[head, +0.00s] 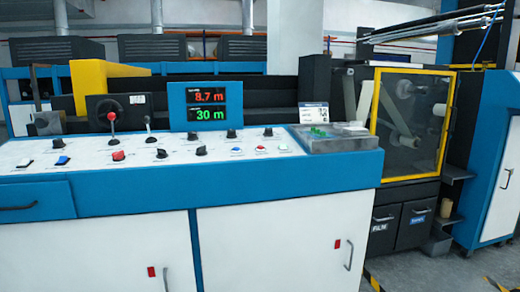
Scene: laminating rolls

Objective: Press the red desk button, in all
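A white sloping control desk (30,155) with a blue front spans the left and middle of the head view. A red rocker switch (118,155) is farther left, below a red-knobbed lever (112,116). Neither of my grippers is in view, and nothing covers the red button.
Several black knobs, a second lever (148,120) and a blue rocker switch (62,160) are also on the desk. A display (206,104) reading 8.7 m and 30 m stands behind. A yellow-framed machine window (408,120) is at right. The space above the desk is free.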

